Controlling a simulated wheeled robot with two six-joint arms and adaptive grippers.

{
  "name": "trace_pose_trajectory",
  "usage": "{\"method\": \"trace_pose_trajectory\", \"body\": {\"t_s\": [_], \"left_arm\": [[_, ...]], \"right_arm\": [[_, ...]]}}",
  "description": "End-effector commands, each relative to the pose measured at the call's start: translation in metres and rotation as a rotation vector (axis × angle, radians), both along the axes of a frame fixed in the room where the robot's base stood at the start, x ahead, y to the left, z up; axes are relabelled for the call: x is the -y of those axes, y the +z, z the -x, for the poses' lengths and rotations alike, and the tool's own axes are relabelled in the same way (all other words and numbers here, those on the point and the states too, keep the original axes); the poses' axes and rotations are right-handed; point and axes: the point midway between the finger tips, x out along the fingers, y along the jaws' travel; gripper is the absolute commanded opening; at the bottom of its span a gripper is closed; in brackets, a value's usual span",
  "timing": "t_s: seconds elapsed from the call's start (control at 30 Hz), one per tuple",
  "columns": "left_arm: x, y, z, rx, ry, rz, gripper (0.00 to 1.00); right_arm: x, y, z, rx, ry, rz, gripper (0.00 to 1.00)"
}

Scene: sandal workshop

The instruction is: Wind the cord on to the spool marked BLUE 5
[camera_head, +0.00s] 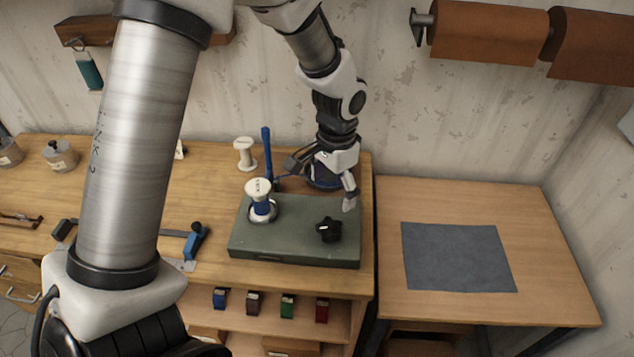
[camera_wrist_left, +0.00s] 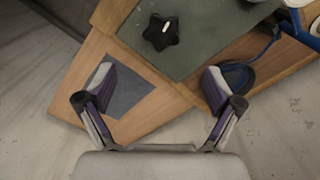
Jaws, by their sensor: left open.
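A grey-green winding base (camera_head: 293,250) stands on the wooden bench. A white-topped spool (camera_head: 258,187) with blue on its barrel stands upright on its left part; its small lettering is unreadable. A black star knob (camera_head: 329,229) sits on the right part, also in the left wrist view (camera_wrist_left: 161,31). A blue coil (camera_head: 322,180), seemingly cord, lies behind the base, partly hidden by my left gripper (camera_head: 320,184). This gripper is open and empty above the base's rear edge; its fingers also show in the left wrist view (camera_wrist_left: 160,80). My right gripper is not in view.
A blue upright lever (camera_head: 267,150) and a pale spool (camera_head: 245,154) stand behind the base. A blue-handled tool (camera_head: 196,240) lies left of it. A lower side table with a grey mat (camera_head: 459,257) is clear. Leather rolls (camera_head: 489,32) hang on the wall.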

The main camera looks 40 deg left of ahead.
Motion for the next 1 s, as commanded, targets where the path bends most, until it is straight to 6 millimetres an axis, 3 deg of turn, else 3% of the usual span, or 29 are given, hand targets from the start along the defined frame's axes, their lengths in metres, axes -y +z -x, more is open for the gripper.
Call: {"method": "trace_pose_trajectory", "body": {"t_s": [0.07,0.13,0.2,0.3,0.4,0.57,0.8,1.0], "left_arm": [[-0.002,0.009,0.005,-0.075,0.158,-0.010,0.91],[-0.006,0.013,-0.002,-0.160,0.368,-0.013,0.91],[-0.011,0.001,-0.014,-0.261,0.576,-0.008,0.91],[-0.019,-0.030,-0.033,-0.347,0.716,0.019,0.91],[-0.023,-0.051,-0.033,-0.371,0.725,0.022,0.91],[-0.020,-0.063,-0.025,-0.378,0.722,0.019,0.91],[-0.012,-0.105,-0.008,-0.378,0.720,0.017,0.91],[-0.010,-0.119,-0.004,-0.372,0.720,0.019,0.91]], "right_arm": [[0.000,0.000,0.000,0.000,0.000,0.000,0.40],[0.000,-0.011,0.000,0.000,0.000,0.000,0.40],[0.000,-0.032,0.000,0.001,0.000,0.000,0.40],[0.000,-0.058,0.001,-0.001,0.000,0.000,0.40],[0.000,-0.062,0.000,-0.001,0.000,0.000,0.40],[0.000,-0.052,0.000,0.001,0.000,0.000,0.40],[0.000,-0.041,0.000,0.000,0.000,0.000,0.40],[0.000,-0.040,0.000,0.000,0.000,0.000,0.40]]}}
